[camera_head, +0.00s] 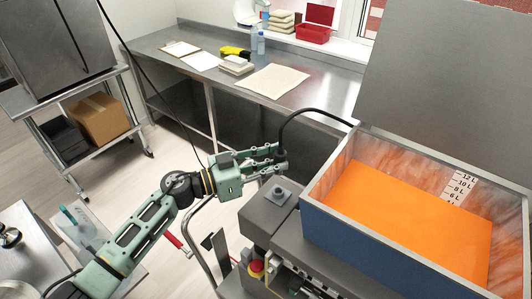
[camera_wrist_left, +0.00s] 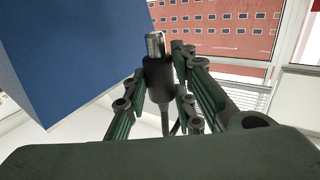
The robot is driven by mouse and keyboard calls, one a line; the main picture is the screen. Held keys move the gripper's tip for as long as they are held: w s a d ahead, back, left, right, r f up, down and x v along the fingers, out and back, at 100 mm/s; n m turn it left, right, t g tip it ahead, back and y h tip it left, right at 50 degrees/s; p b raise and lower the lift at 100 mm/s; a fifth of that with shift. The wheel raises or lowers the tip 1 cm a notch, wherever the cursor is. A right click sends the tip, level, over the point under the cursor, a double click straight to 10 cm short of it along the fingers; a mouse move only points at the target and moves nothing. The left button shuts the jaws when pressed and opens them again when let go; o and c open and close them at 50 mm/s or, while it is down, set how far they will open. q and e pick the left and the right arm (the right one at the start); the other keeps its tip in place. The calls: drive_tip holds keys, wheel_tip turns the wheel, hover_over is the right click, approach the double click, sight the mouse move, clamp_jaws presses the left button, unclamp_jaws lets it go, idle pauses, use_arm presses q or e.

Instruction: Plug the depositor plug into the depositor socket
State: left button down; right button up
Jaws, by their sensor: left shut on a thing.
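My left gripper (camera_head: 278,158) is shut on the depositor plug. In the left wrist view the plug (camera_wrist_left: 159,78) is a black cylinder with a shiny metal tip, between the two fingers (camera_wrist_left: 158,88). In the head view the dark plug (camera_head: 281,155) is mostly hidden by the fingers, and a black cable (camera_head: 302,111) arches from it to the machine. The depositor socket (camera_head: 279,192) appears as a small round fitting on a square plate, on top of the grey box. The gripper is above it, and the plug looks apart from it. My right gripper is not in view.
The depositor's blue-walled hopper (camera_head: 372,248) with orange filling stands right of the socket. A red and yellow button (camera_head: 256,268) sits on the grey box's front. A steel counter (camera_head: 205,85) with papers and bottles lies behind. Open floor is at left.

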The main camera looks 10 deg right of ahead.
sight(277, 174)
use_arm(q)
drive_tip(key=shift+s+d+r, duration=0.15)
drive_tip(key=shift+s+r, duration=0.15)
drive_tip(key=shift+s, duration=0.05)
drive_tip(key=shift+r+p, duration=0.1)
drive_tip(key=shift+p, duration=0.35)
wheel_tip(277, 174, down, 5)
drive_tip(key=b, duration=0.3)
drive_tip(key=shift+w, duration=0.1)
drive_tip(key=shift+a+f+b, duration=0.2)
drive_tip(key=shift+f+b, duration=0.3)
drive_tip(key=shift+f, duration=0.25)
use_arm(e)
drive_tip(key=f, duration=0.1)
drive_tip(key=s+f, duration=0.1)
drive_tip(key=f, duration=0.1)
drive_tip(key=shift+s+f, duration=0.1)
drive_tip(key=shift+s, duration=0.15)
use_arm(q)
drive_tip(key=shift+f, duration=0.25)
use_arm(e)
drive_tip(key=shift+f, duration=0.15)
